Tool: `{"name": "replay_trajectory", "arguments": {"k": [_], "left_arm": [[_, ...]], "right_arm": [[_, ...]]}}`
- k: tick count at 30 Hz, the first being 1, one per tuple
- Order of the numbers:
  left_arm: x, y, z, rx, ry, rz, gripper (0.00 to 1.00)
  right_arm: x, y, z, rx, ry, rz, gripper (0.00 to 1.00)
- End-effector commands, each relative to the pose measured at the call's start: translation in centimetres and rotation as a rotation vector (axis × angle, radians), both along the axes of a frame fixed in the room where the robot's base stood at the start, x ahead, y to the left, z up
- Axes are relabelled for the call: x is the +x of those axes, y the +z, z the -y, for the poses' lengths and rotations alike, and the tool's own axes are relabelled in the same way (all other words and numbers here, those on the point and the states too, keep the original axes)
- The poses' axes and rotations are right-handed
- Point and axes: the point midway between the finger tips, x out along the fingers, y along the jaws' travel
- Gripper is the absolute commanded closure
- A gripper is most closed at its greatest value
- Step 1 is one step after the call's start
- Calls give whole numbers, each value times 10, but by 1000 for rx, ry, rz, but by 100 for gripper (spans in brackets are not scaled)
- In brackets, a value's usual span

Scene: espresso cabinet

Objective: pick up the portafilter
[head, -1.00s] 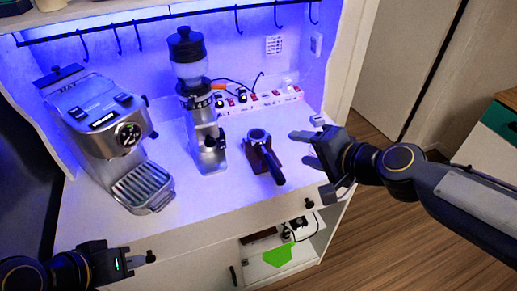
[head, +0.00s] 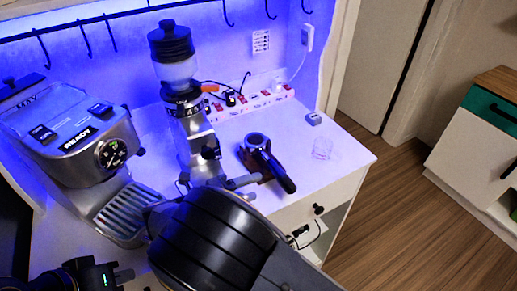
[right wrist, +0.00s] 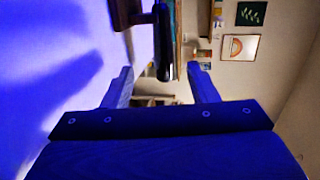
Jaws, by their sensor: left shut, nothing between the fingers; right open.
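The portafilter (head: 258,143) rests on a small brown stand (head: 267,177) on the white counter, its black handle (head: 284,181) pointing to the front right. In the right wrist view the dark handle (right wrist: 163,45) is ahead, beyond the fingertips, within the span of the gap. The brown stand (right wrist: 124,14) shows at the top there. My right gripper (right wrist: 160,70) is open and empty. In the head view its grey fingertip (head: 242,183) is just left of the stand, and my forearm hides the rest. My left gripper (head: 126,275) is shut and empty at the bottom left.
The espresso machine (head: 75,140) stands at the left and the grinder (head: 187,110) is behind my right arm. A power strip (head: 250,105) runs along the back. A small clear glass (head: 322,148) stands right of the portafilter, near the counter's right edge.

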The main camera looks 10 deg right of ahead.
Motion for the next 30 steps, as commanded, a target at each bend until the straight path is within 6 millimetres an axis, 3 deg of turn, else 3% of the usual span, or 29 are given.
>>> {"name": "replay_trajectory", "arguments": {"k": [5,18,27,30], "left_arm": [[0,5,0,0,0,1,100],[0,24,0,0,0,1,100],[0,24,0,0,0,1,100],[0,24,0,0,0,1,100]], "right_arm": [[3,-2,13,-10,-14,5,47],[31,-11,62,-9,-11,4,47],[34,-13,66,-6,-9,4,47],[33,-13,66,-6,-9,4,60]]}}
